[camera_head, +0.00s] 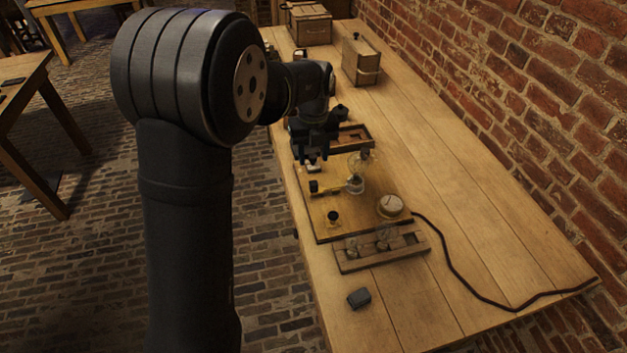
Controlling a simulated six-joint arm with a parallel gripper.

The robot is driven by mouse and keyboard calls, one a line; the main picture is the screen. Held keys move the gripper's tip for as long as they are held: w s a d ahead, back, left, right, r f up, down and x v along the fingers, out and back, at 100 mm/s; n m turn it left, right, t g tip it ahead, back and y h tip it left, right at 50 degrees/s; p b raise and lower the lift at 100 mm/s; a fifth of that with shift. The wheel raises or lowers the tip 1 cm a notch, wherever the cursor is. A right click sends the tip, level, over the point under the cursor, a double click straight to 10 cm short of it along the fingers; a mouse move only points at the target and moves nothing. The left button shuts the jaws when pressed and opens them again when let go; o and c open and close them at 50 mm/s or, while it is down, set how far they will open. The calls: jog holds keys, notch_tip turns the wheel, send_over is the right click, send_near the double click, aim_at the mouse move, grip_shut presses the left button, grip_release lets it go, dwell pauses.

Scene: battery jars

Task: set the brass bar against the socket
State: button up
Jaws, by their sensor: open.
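A small brass bar (331,188) with a black knob at its left end lies on the wooden board (360,222). Its right end reaches close to the socket (356,186), below a clear glass bulb (361,163). I cannot tell whether bar and socket touch. My gripper (312,165) is open, over the board's far left part, just beyond the knob end of the bar. It appears apart from the bar. The fingertips are small and dark, and I cannot make out anything between them.
A round pale-faced dial (391,205) and a black-topped knob (333,217) are on the board. A slotted wooden rack (402,252) and a dark block (359,298) lie nearer. A cable (455,268) runs right. The table's right side is mostly clear, beside the brick wall (520,110).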

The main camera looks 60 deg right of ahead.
aim_at(314, 183)
notch_tip(314, 183, down, 10)
jog(key=shift+f, duration=0.1)
dwell(0.4)
